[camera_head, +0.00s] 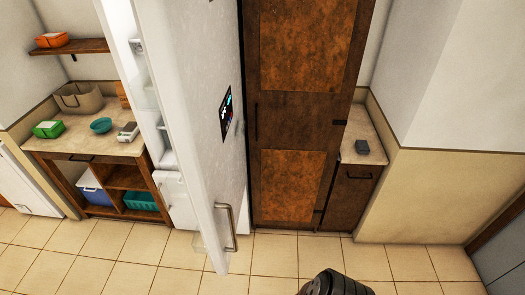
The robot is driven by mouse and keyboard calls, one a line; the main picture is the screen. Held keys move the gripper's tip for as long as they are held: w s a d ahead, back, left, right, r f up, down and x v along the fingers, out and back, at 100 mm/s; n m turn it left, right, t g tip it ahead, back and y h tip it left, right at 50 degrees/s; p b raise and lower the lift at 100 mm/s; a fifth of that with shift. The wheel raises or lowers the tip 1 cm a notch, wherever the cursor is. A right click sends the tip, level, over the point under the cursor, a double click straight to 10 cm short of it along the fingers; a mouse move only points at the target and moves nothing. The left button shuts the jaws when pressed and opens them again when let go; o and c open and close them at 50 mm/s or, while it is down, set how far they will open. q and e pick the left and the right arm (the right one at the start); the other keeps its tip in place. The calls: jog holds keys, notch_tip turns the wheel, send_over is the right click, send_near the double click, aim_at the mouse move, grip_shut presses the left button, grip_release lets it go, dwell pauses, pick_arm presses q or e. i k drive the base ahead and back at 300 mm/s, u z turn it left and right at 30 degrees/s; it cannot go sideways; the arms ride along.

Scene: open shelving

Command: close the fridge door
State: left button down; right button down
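The white fridge door (196,110) stands open, seen nearly edge-on in the middle of the head view. Its outer face bears a dark display panel (226,113) and, low down, a metal bar handle (231,228). A dark ridged part of my own arm (335,284) shows at the bottom edge, apart from the door. No gripper fingers are visible.
A wooden shelf unit (125,178) with bowls and bins stands left. Tiled floor (265,275) is clear in front.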

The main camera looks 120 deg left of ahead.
aim_at(191, 48)
jog(key=z, duration=0.2)
jog(key=i, duration=0.05)
jog(key=u, duration=3.65)
